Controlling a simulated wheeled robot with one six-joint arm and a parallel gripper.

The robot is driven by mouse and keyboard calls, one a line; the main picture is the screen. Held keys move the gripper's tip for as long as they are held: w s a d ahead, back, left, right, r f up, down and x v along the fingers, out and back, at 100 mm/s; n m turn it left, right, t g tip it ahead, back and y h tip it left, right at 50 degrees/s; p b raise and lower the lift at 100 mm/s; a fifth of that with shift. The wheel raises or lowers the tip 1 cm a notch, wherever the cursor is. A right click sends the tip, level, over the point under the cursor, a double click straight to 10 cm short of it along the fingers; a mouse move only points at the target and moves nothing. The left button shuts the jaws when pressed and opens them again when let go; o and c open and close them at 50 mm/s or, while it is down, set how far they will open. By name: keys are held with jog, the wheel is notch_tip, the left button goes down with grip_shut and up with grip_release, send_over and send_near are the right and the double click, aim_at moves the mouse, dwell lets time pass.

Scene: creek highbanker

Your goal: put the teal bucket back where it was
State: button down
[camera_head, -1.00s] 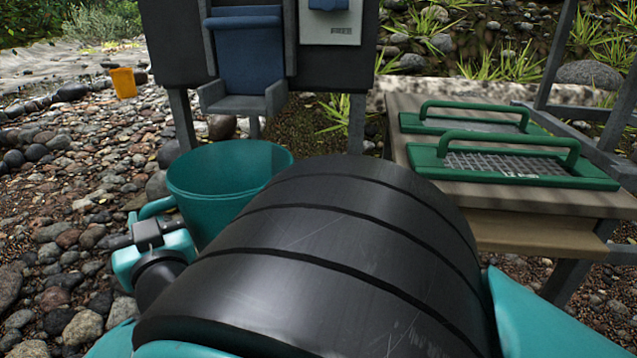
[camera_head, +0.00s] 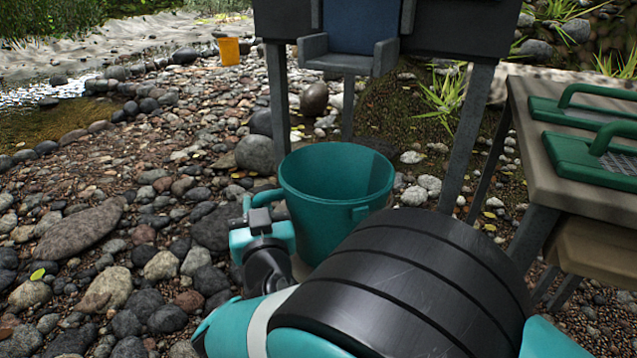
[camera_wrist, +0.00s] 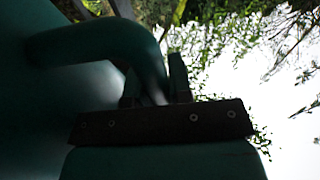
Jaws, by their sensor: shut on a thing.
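The teal bucket (camera_head: 332,205) is upright and its open top shows it empty as far as I can see. A loop handle sticks out on its left side. My gripper (camera_head: 262,205) is shut on that handle, at the left of the bucket. In the wrist view the handle (camera_wrist: 100,42) curves down between the fingers of my gripper (camera_wrist: 158,92), with the bucket wall (camera_wrist: 30,110) dark at the left. The bucket's base is partly hidden behind my arm, so I cannot tell whether it touches the ground.
An orange bucket (camera_head: 229,51) stands far back on the stones. A metal-legged frame with a blue panel (camera_head: 352,28) stands behind the teal bucket. A table (camera_head: 575,180) with green-framed screens (camera_head: 610,150) is at the right. Cobbles and a large flat stone (camera_head: 80,228) cover the left; water lies beyond.

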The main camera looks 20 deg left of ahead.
jog(key=shift+f, duration=0.35)
jog(key=shift+f, duration=0.1)
jog(key=c, duration=1)
grip_release()
jog(key=shift+c, duration=0.2)
